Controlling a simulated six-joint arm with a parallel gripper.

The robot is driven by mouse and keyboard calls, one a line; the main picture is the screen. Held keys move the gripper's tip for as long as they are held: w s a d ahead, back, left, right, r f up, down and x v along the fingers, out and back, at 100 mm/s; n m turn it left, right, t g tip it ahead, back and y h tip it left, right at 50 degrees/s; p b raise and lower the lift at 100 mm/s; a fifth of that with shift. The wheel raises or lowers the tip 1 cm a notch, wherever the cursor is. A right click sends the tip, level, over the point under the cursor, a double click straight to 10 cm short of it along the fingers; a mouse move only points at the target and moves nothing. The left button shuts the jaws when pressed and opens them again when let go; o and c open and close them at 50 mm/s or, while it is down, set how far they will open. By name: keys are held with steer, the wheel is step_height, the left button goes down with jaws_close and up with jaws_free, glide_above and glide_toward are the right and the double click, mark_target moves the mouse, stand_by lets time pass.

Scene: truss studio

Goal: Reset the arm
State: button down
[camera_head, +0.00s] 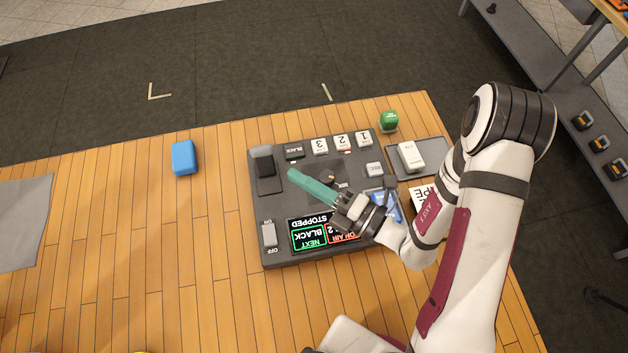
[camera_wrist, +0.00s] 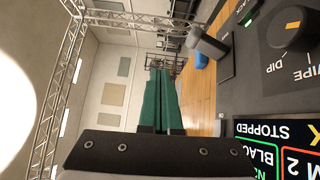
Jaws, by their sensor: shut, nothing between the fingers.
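My gripper (camera_head: 292,175) has long green fingers that lie together, with nothing between them. It reaches over the dark control panel (camera_head: 283,256) in the head view, pointing to the left and lying above the panel's middle. In the wrist view the shut green fingers (camera_wrist: 160,100) point up the picture, towards the room's far wall. My wrist and fingers cover part of the panel, including some of its middle and right side. I cannot tell the exact height of the fingertips above the panel.
The panel has a lever (camera_head: 264,160), an on/off switch (camera_head: 269,234), numbered buttons (camera_head: 342,142) and a lit screen (camera_head: 309,238). A blue block (camera_head: 184,158) lies left. A green object (camera_head: 389,121) and a grey tray (camera_head: 434,146) with a white device (camera_head: 411,156) stand right.

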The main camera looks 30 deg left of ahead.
steer(key=s+d+r+n+g+h, duration=0.7)
steer(key=s+d+r+n, duration=0.25)
steer(key=n, duration=1.05)
steer(key=w+d+n+t+h, duration=0.1)
steer(key=d+n+t+h, duration=0.5)
steer(key=d, duration=1)
steer(key=n+h, duration=0.3)
steer(key=n, duration=0.1)
steer(key=shift+f+t+h, duration=0.25)
steer(key=shift+t+h, duration=0.05)
steer(key=shift+t, duration=0.1)
